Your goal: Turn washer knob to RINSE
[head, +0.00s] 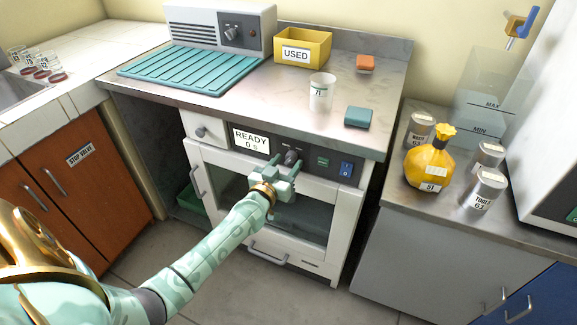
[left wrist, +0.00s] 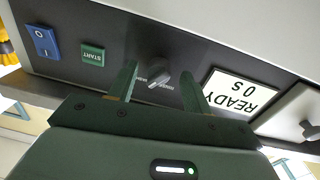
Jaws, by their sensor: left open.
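The washer (head: 330,190) is a white front-loading unit under the counter, with a dark control panel. Its display (head: 251,140) reads READY 0 s. My left gripper (head: 273,170) is open just in front of the knob. In the left wrist view its two fingers (left wrist: 157,88) stand on either side of the knob, with no contact that I can make out. The small labels around the knob are partly hidden and unreadable. My right gripper is out of view.
A blue rocker switch (head: 346,169) is right of START. On the counter stand a knobbed machine with a teal rack (head: 190,70), a yellow USED bin (head: 303,47), a cup (head: 321,92) and two small blocks.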

